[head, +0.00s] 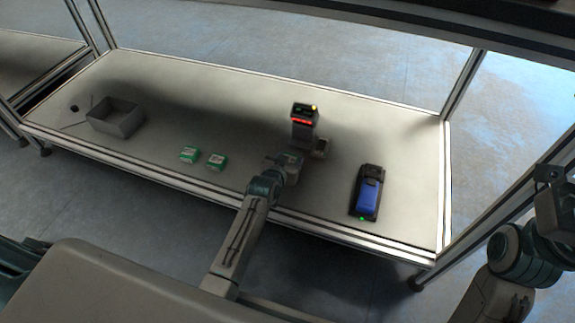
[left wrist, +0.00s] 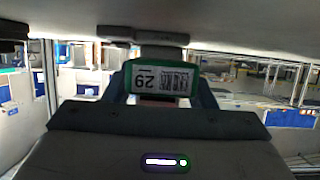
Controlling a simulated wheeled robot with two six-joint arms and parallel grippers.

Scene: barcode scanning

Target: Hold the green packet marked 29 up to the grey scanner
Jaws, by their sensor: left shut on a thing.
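The green packet marked 29 (left wrist: 162,79) shows in the left wrist view with its white label and barcode facing that camera, the number upside down. My left gripper (head: 296,160) is shut on it; in the head view I cannot make the packet out. The grey scanner (head: 304,132) stands upright on the table just beyond this gripper, with a red light strip and a yellow light at its top. A gap between packet and scanner cannot be judged. My right arm (head: 522,255) is at the right edge, away from the table; its jaws cannot be made out.
Two other green packets (head: 189,154) (head: 217,161) lie on the table (head: 240,95) left of my left gripper. A grey open bin (head: 116,118) stands at the far left. A black and blue device (head: 369,194) with a green light lies to the right. The back middle is clear.

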